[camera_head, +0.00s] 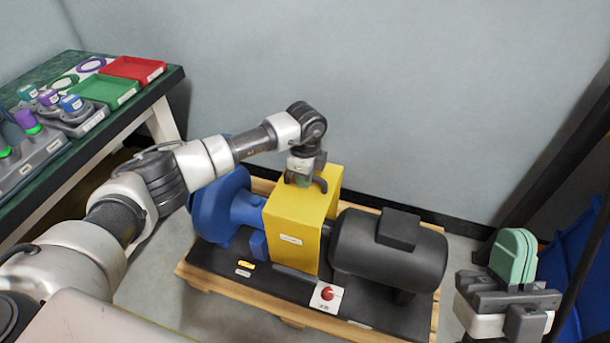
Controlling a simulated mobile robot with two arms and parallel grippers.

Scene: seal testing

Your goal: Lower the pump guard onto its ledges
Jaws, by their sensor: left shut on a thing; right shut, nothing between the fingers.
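The yellow pump guard (293,232) is a box with a small white label, between the blue pump (225,207) and the black motor (380,254). My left gripper (303,182) comes down from above and is shut on the guard's top. The guard looks upright and covers the space between pump and motor. Its ledges are hidden, and I cannot tell whether its lower edge touches them. My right gripper (513,257) is at the lower right, pointing up, with its green fingers shut and empty, away from the guard.
The pump set stands on a black base on a wooden pallet (227,293). A red button (327,294) on a white plate is at the front. A green-topped bench (118,118) with red and green trays is at the left. A blue object (583,270) stands far right.

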